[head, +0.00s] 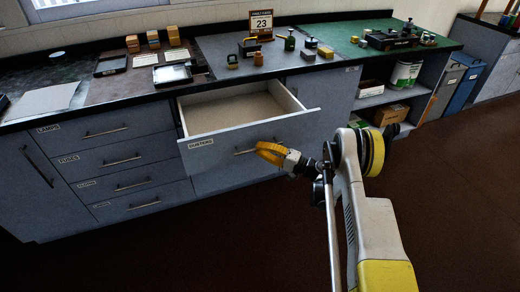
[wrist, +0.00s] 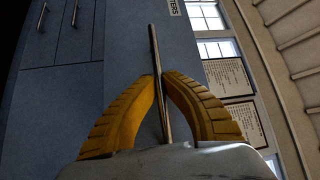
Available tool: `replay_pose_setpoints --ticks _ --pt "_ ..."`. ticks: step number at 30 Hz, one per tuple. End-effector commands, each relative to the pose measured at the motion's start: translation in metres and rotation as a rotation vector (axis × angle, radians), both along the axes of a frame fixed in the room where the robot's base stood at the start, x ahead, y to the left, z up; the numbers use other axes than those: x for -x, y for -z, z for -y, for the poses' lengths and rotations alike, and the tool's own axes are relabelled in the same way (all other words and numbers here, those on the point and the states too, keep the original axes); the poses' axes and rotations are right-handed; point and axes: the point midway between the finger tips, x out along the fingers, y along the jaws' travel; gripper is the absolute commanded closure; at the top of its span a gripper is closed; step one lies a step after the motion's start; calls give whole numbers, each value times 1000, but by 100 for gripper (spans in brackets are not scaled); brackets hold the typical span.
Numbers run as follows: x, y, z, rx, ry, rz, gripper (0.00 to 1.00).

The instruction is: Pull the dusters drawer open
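The dusters drawer (head: 220,150) is pulled out from the counter, and its pale inside looks empty. Its front bears a "DUSTERS" label (head: 201,143), partly seen at the top of the wrist view (wrist: 174,7). My gripper (head: 259,148) is at the drawer's bar handle (head: 242,152), in front of the panel. In the wrist view, the yellow fingertips of my gripper (wrist: 161,77) close from both sides on the handle (wrist: 154,45), which runs between them. The right part of the handle is hidden by the fingers in the head view.
Several shut drawers (head: 125,160) are at the left. Stampers, blocks and a calendar (head: 261,23) stand on the worktop. Open shelves (head: 390,95) with boxes and a blue bin (head: 464,88) are at the right. The brown floor in front is clear.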

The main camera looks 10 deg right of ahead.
Motion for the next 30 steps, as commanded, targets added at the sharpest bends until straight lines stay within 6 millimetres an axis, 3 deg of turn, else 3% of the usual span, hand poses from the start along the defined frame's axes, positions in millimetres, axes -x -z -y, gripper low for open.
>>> replay_pose_setpoints --ticks 5,6,8,20,30 --pt "1 0 -2 0 -5 0 100" --pt "1 0 -2 0 -5 0 83" --pt "0 0 -2 -1 -4 0 68" --pt "4 1 6 0 0 0 68" --pt "46 11 63 0 2 1 68"
